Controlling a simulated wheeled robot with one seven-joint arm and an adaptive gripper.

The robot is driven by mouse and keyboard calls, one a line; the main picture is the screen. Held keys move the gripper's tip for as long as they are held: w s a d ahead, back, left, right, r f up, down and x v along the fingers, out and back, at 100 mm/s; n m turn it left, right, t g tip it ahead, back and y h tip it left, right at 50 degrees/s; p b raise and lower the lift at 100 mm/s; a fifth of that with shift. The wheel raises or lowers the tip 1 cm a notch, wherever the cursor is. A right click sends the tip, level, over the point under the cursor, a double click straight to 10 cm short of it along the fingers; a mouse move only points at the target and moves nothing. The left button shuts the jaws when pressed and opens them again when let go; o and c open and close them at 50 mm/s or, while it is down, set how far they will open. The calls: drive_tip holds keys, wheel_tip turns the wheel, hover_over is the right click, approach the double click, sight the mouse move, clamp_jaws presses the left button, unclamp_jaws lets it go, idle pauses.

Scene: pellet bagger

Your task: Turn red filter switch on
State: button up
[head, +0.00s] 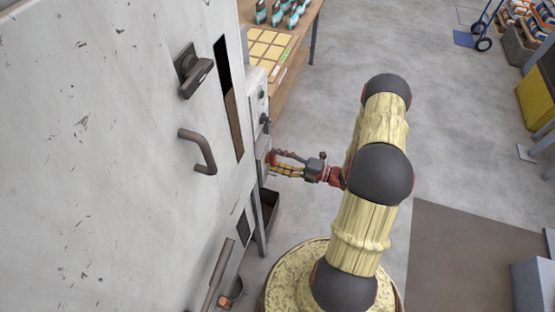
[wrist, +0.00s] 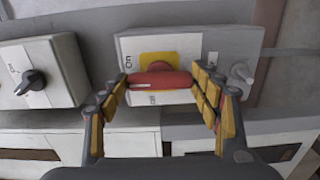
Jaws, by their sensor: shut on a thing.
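The red filter switch (wrist: 160,79) shows in the wrist view as a red bar handle on a yellow plate (wrist: 158,58), on the front of a light grey box (wrist: 210,45). The handle lies crosswise in the picture. The box has "On" printed near its upper left; other lettering lower down is too small to read surely. My gripper (wrist: 161,84) is shut on the red handle, one yellow-padded finger at each end. In the head view my gripper (head: 272,163) reaches left to the side of the machine, and the switch is hidden there.
A box with a black knob (wrist: 32,82) stands left of the red switch, and a grey knob (wrist: 241,73) is close on its right. In the head view a large pale cabinet (head: 100,130) with a door handle (head: 199,150) fills the left. Open floor (head: 450,150) lies right of my arm.

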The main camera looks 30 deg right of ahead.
drive_tip(key=o, duration=1.1)
drive_tip(key=shift+o, duration=0.3)
drive_tip(key=shift+d, duration=0.1)
drive_tip(key=v, duration=1.2)
